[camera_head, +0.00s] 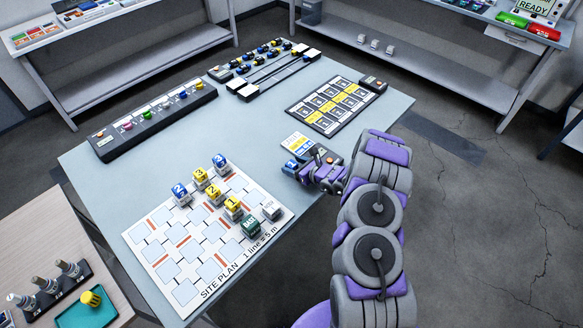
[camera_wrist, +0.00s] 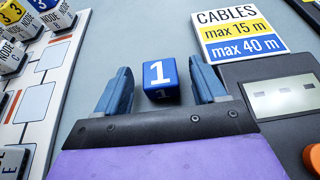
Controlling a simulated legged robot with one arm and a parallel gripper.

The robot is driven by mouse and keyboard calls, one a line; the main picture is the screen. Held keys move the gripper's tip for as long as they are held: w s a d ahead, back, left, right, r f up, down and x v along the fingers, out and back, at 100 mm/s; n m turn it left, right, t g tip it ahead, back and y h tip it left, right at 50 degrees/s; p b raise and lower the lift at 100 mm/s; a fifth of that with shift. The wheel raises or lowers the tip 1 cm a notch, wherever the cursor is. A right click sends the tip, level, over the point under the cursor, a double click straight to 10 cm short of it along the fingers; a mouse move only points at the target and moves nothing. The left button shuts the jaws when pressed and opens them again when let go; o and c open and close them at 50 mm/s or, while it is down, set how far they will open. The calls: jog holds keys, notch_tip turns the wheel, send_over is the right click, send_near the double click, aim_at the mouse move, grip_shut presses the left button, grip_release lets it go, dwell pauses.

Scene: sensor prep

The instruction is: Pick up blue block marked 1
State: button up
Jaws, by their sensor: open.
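The blue block marked 1 (camera_wrist: 160,80) sits on the grey table, with a white 1 on its face. In the wrist view, my gripper (camera_wrist: 163,72) is open, with one blue finger on each side of the block. A gap shows between the block and each finger, so I see no contact. In the head view, my gripper (camera_head: 299,171) is low over the table, right of the site plan. A small blue patch at its tip there looks like the block (camera_head: 290,166), mostly hidden by the gripper.
A cables card (camera_wrist: 240,36) and a grey device with a display (camera_wrist: 284,97) lie close on the right. The site plan board (camera_head: 176,262) with several numbered blocks lies left. A black grid board (camera_head: 318,118) and a colored-knob strip (camera_head: 140,130) are farther back.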

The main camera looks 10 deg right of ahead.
jog(key=shift+c, duration=0.3)
jog(key=c, duration=1)
jog(key=shift+r, duration=0.1)
